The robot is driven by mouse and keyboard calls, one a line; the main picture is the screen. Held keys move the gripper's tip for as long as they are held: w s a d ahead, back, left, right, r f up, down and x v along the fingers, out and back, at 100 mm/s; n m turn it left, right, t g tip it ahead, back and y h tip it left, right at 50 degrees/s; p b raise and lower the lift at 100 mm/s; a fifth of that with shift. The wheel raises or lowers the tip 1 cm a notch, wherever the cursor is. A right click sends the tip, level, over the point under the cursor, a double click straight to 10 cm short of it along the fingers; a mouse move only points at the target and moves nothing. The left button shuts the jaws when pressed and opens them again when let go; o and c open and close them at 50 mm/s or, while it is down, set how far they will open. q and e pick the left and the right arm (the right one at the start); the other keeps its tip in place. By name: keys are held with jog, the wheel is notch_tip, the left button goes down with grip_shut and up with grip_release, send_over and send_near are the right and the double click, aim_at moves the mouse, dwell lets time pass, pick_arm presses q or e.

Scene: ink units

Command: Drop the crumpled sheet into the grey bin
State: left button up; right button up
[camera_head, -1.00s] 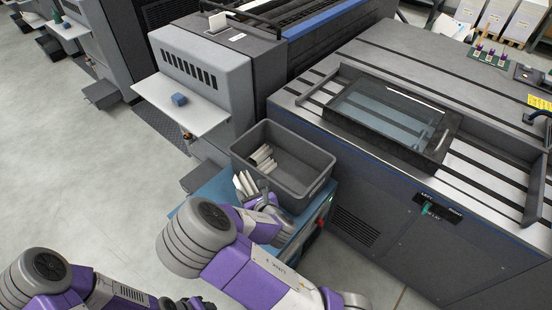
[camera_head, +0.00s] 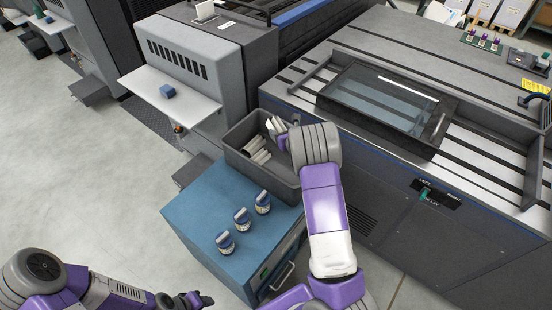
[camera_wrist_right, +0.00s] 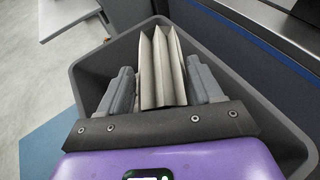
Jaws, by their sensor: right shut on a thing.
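The crumpled sheet (camera_wrist_right: 163,68) is off-white with sharp folds, and it stands between the two fingers of my right gripper (camera_wrist_right: 160,85) in the right wrist view. In the head view the sheet (camera_head: 275,126) shows above the grey bin (camera_head: 240,135), and the right arm covers part of the bin. My right gripper is shut on the sheet over the bin's opening. The bin's walls (camera_wrist_right: 85,88) surround the gripper in the wrist view. Other pale paper pieces (camera_head: 258,150) lie inside the bin. My left gripper (camera_head: 190,300) is at the bottom edge, small and dark; its jaws are unclear.
The bin stands on a blue cabinet (camera_head: 205,205), with several blue-and-white knobbed items (camera_head: 242,218) on its top. A large press (camera_head: 400,150) is at right.

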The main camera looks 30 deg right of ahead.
notch_tip(320, 180, down, 6)
jog(key=b, duration=0.2)
jog(key=shift+r+b, duration=0.1)
jog(key=shift+b, duration=0.3)
jog(key=o, duration=1.1)
jog(key=p+v, duration=0.1)
jog(key=v, duration=0.6)
jog(key=shift+s+r+p, duration=0.15)
jog(key=shift+s+p, duration=0.1)
jog(key=shift+p, duration=0.05)
jog(key=shift+a, duration=0.1)
